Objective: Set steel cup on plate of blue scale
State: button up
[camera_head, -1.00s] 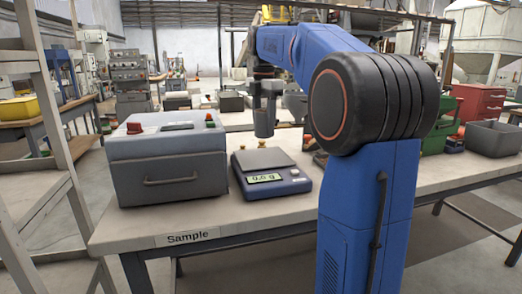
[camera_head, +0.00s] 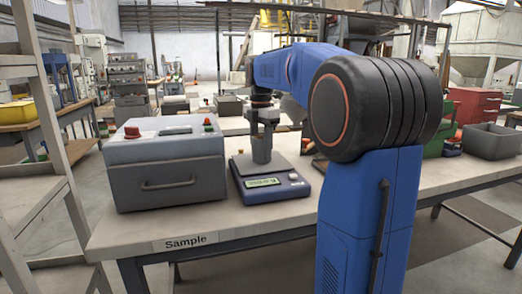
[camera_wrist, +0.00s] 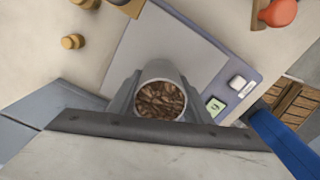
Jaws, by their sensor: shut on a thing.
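The steel cup (camera_head: 262,152) is grey and upright, low over the plate (camera_head: 278,164) of the blue scale (camera_head: 270,187). Its base appears to rest on the plate. In the wrist view the cup (camera_wrist: 161,92) is seen from above, with brown pellets inside, and the plate (camera_wrist: 178,42) spreads out behind it. My gripper (camera_head: 263,122) is shut on the cup, a finger on each side; it also shows in the wrist view (camera_wrist: 160,100). The scale's display is lit, but its digits are too small to read surely.
A grey box (camera_head: 165,168) with red and green knobs stands close left of the scale. Brass pieces (camera_wrist: 73,42) stand beside the plate. A red-orange object (camera_wrist: 278,12) lies at the far side. The table's front strip by the Sample label (camera_head: 185,242) is clear.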

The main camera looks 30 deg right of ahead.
jog(key=o, duration=1.2)
notch_tip(320, 180, up, 12)
jog(key=shift+r, duration=0.1)
